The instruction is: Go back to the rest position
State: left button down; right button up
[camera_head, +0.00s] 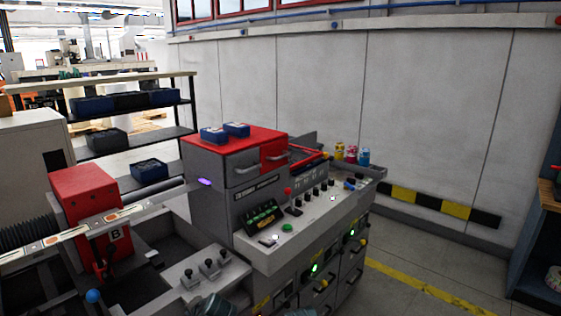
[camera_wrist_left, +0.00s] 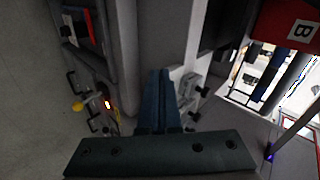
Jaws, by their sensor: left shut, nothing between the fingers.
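My left gripper (camera_wrist_left: 158,76) shows in the left wrist view. Its two dark blue fingers are together with nothing between them. It points toward the grey side of the label rewinder, and I cannot tell how far off it is. In the head view the rewinder (camera_head: 228,167) is a grey cabinet with a red top and a sloped control panel (camera_head: 318,213). Dark teal parts at the bottom edge of the head view are cut off, and I cannot tell clearly what they are. My right gripper is not in view.
Two blue boxes (camera_head: 236,129) lie on the red top. A red block marked B (camera_head: 90,199) stands at the left over the label web. Small coloured cans (camera_head: 351,154) stand at the panel's far end. A shelf (camera_head: 136,140) with dark bins is behind.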

pick_arm(q)
jog(key=s+d+f+n+g+h, duration=0.1)
jog(key=s+d+f+g+h, duration=0.1)
jog(key=s+d, duration=0.5)
jog(key=s+d+f+n+g+h, duration=0.2)
jog(key=s+d, duration=0.5)
jog(key=d, duration=0.5)
notch_tip(320, 180, down, 3)
jog(key=g+h, duration=0.1)
jog(key=g, duration=0.1)
jog(key=shift+s+r+g, duration=0.15)
jog(key=shift+s+g, duration=0.1)
jog(key=shift+g, duration=0.15)
